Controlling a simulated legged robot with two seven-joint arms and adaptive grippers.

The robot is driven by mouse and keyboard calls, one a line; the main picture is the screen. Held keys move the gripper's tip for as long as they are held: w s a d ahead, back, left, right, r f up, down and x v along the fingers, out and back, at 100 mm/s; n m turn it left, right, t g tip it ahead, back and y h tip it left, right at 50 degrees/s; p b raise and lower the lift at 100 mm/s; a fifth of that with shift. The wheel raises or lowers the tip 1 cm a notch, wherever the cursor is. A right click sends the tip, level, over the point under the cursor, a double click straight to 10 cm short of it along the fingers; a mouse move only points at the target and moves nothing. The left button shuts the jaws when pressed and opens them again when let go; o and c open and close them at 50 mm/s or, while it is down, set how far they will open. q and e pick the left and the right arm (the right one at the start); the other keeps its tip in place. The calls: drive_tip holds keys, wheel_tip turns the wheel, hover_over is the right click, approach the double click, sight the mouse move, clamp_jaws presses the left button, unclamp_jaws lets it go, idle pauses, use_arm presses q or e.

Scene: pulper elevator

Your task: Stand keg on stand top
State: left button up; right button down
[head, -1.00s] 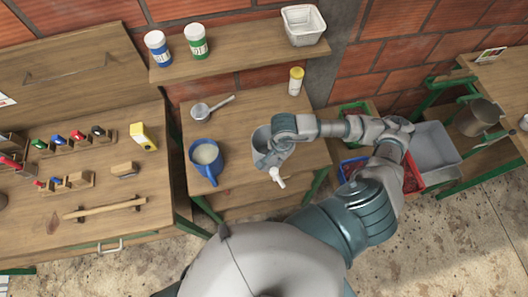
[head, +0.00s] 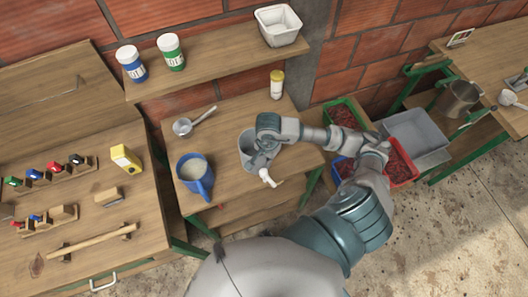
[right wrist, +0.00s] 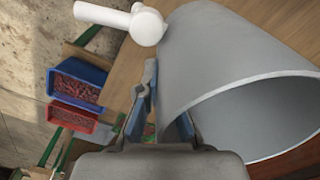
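The keg (head: 246,149) is a grey, open-topped cylinder with a white tap (head: 269,179) low on its side. It is over the front right part of the wooden stand top (head: 232,110); I cannot tell whether it touches the wood. My right gripper (head: 262,158) is at the keg's right side. In the right wrist view the keg (right wrist: 225,60) fills the right, its wall between the fingers (right wrist: 165,125), which look closed on it. The tap also shows there (right wrist: 147,25). My left gripper is out of view.
A blue mug (head: 196,183), a metal ladle (head: 190,122) and a yellow-capped bottle (head: 277,88) stand on the same top. A shelf (head: 215,60) with jars and a white tub is behind. Red and green crates and a grey bin (head: 415,137) are right.

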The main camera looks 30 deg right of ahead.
drive_tip(key=w, duration=0.3)
drive_tip(key=shift+w+a, duration=0.2)
drive_tip(key=shift+w, duration=0.45)
drive_tip(key=shift+w+f, duration=0.1)
drive_tip(key=f, duration=0.1)
drive_tip(key=d+f+p, duration=0.1)
drive_tip(key=f, duration=0.1)
drive_tip(key=shift+f, duration=0.2)
drive_tip(key=shift+d+f, duration=0.15)
drive_tip(key=shift+d, duration=0.25)
drive_tip(key=c, duration=1.6)
unclamp_jaws()
drive_tip(key=shift+o, duration=1.4)
drive_tip(key=shift+a, duration=0.65)
drive_tip(key=shift+r, duration=0.25)
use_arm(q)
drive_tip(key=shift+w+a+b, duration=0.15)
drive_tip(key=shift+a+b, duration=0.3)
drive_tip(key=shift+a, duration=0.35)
use_arm(e)
wheel_tip(320, 180, up, 12)
drive_tip(key=shift+f, duration=0.15)
